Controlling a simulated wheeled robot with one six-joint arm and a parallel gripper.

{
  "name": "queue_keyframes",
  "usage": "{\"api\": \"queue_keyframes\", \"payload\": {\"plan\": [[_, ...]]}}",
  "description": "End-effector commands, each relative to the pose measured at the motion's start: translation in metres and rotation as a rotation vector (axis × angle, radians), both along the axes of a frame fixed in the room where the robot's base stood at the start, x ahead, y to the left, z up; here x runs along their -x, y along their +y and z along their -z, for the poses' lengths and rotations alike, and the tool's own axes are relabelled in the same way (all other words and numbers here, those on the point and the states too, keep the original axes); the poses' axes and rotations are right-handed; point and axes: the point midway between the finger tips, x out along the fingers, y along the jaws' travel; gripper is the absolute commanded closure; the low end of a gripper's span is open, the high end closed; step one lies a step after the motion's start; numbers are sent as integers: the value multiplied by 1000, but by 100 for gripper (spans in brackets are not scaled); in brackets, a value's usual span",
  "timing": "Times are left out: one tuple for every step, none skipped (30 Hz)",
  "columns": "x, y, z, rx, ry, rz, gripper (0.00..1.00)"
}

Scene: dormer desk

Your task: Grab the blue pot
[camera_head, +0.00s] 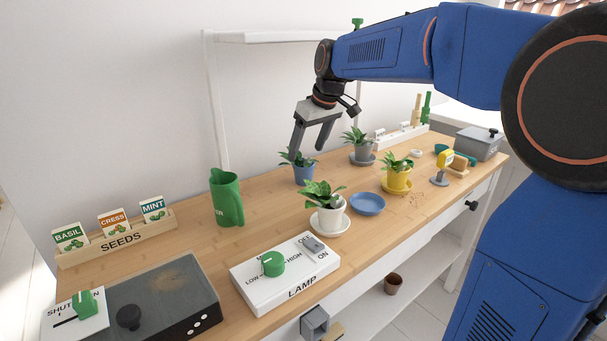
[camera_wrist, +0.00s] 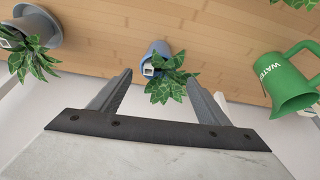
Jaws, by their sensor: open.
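The blue pot (camera_head: 303,174) holds a leafy green plant and stands upright on the wooden desk, towards the back. A blue saucer (camera_head: 367,204) lies apart from it, to its right and nearer the front. My gripper (camera_head: 312,151) is open and reaches down at the plant from above and behind. In the wrist view the blue pot (camera_wrist: 157,50) and its leaves appear between the two fingers (camera_wrist: 158,88), beyond their tips. I see no finger touching the pot, and part of its far side is hidden by leaves.
A green watering jug (camera_head: 227,198) stands to the left. A white pot (camera_head: 330,217) is in front, a yellow pot (camera_head: 396,179) to the right and a grey pot (camera_head: 362,153) behind right. A lamp control box (camera_head: 262,290) sits at the front edge.

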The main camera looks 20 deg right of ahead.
Motion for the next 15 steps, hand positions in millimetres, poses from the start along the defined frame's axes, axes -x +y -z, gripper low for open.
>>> {"api": "queue_keyframes", "payload": {"plan": [[-1, 1, 4, 0, 1, 0, 30], [-2, 1, 6, 0, 1, 0, 30], [-3, 2, 8, 0, 0, 0, 30], [-3, 2, 9, 0, -1, 0, 30], [-4, 2, 10, 0, -1, 0, 30], [-4, 2, 11, 0, -1, 0, 30], [-5, 2, 12, 0, -1, 0, 30], [-5, 2, 14, 0, 0, 0, 30], [-6, 2, 17, 0, 1, 0, 30], [-7, 2, 19, 0, 1, 0, 30], [-9, 2, 22, 0, 2, 0, 30], [-11, 2, 27, 0, 2, 0, 30], [-13, 2, 31, 1, 2, 0, 30], [-14, 2, 35, 0, 2, 0, 30], [-17, 2, 40, 0, 2, 0, 30]]}}
